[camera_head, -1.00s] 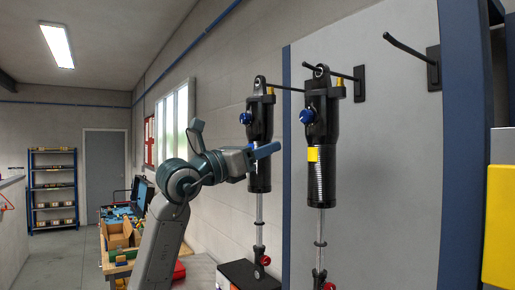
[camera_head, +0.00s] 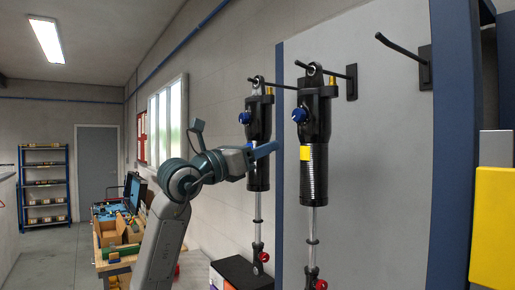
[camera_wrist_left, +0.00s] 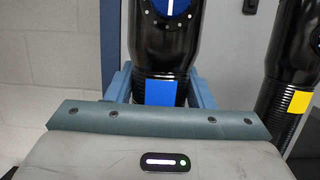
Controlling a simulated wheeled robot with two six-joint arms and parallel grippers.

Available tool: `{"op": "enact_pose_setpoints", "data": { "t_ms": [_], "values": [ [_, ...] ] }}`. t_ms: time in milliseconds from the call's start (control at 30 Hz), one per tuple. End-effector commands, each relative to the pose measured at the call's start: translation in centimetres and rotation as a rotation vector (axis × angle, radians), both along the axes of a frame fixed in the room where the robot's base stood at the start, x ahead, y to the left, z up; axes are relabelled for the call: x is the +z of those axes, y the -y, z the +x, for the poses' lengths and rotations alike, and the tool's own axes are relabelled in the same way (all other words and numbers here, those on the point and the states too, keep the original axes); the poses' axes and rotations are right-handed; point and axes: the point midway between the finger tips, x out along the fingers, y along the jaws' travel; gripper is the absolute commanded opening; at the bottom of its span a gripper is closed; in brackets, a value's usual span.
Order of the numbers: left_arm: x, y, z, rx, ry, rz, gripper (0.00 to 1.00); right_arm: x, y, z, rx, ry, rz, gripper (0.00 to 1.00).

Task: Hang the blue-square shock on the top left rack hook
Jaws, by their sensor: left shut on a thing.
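The blue-square shock (camera_head: 259,120) is upright, black with a blue knob and a silver rod below. Its blue square (camera_wrist_left: 160,92) shows in the left wrist view. My left gripper (camera_head: 264,150) is shut around its body, with a finger on each side in the left wrist view. Its top eye is at the left hook rod (camera_head: 284,86), and a short rod end seems to show left of the eye. I cannot tell for sure whether the rod passes through. The hook's base is hidden behind the yellow-square shock (camera_head: 317,115). My right gripper is not in view.
The yellow-square shock hangs close on the right from another hook (camera_head: 351,82). An empty hook (camera_head: 400,45) is farther right on the grey panel (camera_head: 390,180). A dark box (camera_head: 235,273) lies below. A yellow block (camera_head: 492,225) stands at the right edge.

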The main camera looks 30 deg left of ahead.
Motion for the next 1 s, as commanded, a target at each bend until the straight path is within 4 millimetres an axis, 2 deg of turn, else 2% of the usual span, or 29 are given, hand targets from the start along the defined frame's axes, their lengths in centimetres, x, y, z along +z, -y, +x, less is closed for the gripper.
{"op": "enact_pose_setpoints", "data": {
  "t_ms": [233, 600, 1000],
  "values": [
    [0.2, 0.1, 0.1, -0.001, 0.004, 0.0, 0.0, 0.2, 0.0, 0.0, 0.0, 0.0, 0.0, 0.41],
    [0.3, 0.8, 1.6, -0.002, 0.004, 0.0, 0.0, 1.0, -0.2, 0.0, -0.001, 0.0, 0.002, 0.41],
    [0.1, 0.7, 1.5, -0.001, 0.005, -0.001, 0.0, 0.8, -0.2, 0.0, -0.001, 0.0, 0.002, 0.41]
  ]
}}
